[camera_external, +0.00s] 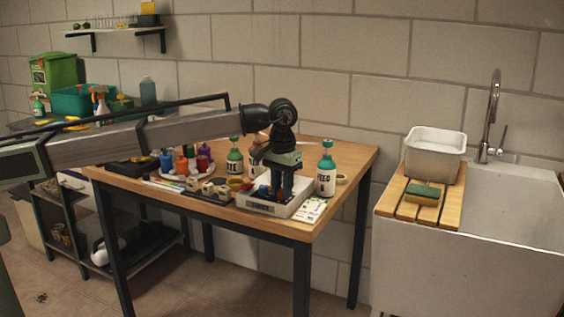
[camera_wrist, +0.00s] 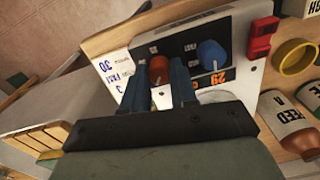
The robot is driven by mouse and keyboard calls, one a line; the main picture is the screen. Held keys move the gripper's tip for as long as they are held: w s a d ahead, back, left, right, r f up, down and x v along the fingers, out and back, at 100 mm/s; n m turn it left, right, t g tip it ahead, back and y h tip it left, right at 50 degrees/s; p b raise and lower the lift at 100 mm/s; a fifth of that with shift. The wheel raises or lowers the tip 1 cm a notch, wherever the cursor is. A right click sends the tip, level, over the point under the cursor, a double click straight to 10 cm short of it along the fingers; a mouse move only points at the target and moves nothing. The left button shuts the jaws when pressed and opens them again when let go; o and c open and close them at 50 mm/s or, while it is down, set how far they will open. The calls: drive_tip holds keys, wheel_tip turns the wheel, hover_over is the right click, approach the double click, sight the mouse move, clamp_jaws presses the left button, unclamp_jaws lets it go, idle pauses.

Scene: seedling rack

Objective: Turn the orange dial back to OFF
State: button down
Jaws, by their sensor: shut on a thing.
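The orange dial (camera_wrist: 158,66) is on the dark panel of a white control box (camera_wrist: 235,24) in the wrist view. My gripper (camera_wrist: 160,78) has one finger on each side of the dial and is shut on it. Part of the dial is hidden by the fingers, and I cannot read its setting. A blue dial (camera_wrist: 212,54) sits to the right on the same panel, clear of the fingers. In the external view my gripper (camera_external: 283,188) points down onto the white box (camera_external: 262,207) at the table's front right. The orange dial cannot be made out there.
A FEED bottle (camera_external: 326,175) stands right of my gripper. A printed card (camera_external: 311,210) lies at the table's front edge. Several bottles and small pots stand left of the box.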

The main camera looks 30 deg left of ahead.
drive_tip(key=n, duration=0.7)
drive_tip(key=shift+s, duration=0.1)
idle(0.5)
drive_tip(key=c, duration=0.9)
unclamp_jaws()
wheel_tip(320, 180, up, 14)
drive_tip(key=shift+f, duration=0.1)
idle(0.4)
